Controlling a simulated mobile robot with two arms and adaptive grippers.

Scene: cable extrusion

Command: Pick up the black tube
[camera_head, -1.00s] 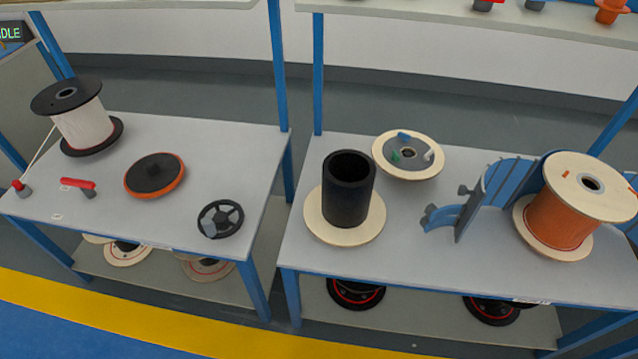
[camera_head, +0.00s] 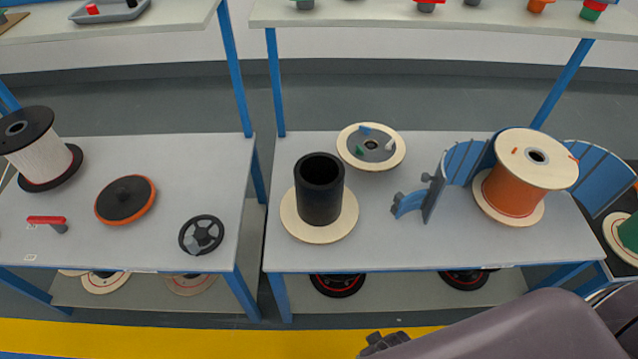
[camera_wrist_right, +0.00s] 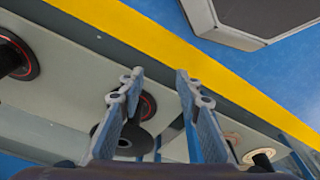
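The black tube (camera_head: 320,190) stands upright on a round wooden disc (camera_head: 341,226) on the right-hand table, its open top facing up. My right arm comes in at the lower right of the head view, in front of the table and apart from the tube. Its gripper shows only partly there, at the bottom edge. In the right wrist view my right gripper (camera_wrist_right: 160,80) has its two fingers spread with nothing between them. Beyond them are the lower shelf and the floor; the tube is not seen there. My left gripper is not in view.
An orange cable spool (camera_head: 515,190) and a blue curved holder (camera_head: 466,162) stand right of the tube. A wooden ring with small parts (camera_head: 348,141) lies behind it. The left table (camera_head: 120,235) holds a white spool (camera_head: 42,152), an orange-rimmed disc (camera_head: 104,214) and a black handwheel (camera_head: 186,236).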

